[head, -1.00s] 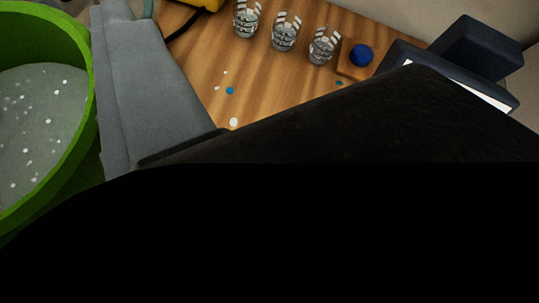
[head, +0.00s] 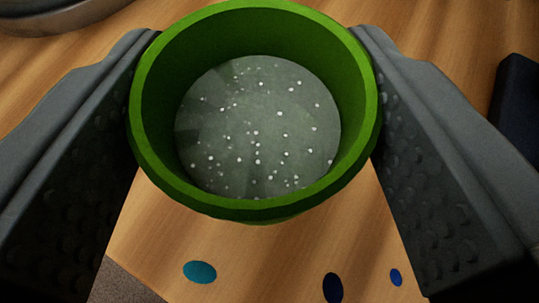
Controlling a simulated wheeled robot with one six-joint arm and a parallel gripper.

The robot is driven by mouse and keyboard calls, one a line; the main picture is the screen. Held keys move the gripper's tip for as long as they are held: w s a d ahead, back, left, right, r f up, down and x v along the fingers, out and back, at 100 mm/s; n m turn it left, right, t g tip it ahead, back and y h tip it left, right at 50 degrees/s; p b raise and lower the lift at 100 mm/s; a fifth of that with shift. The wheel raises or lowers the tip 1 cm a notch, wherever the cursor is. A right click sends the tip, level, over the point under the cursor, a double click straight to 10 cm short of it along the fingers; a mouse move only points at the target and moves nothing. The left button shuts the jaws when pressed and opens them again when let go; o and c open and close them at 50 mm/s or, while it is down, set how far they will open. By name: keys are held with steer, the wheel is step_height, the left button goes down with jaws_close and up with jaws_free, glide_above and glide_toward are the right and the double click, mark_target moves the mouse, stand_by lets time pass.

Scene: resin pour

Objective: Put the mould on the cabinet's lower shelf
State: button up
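The mould (head: 255,206) is a round green vessel with a thick rim, upright in the upper middle of the head view. Grey liquid with many small white specks (head: 258,125) fills its inside. My gripper (head: 256,60) has one grey finger on the left and one on the right of the mould. Both fingers meet the mould's outer wall near the rim, so it is held between them. The mould's underside is hidden, and I cannot tell how far it is above the wooden top. The cabinet and its lower shelf are not in view.
A wooden surface (head: 150,240) lies below and behind the mould. A round metal vessel (head: 60,15) stands at the top left. A dark object (head: 518,105) is at the right edge.

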mark_target(262, 158)
steer(key=shift+f, duration=2.3)
steer(key=shift+f, duration=0.1)
steer(key=o, duration=1)
steer(key=shift+s+r, duration=0.25)
steer(key=v, duration=1.1)
steer(key=shift+s+r, duration=0.1)
steer(key=shift+s, duration=0.1)
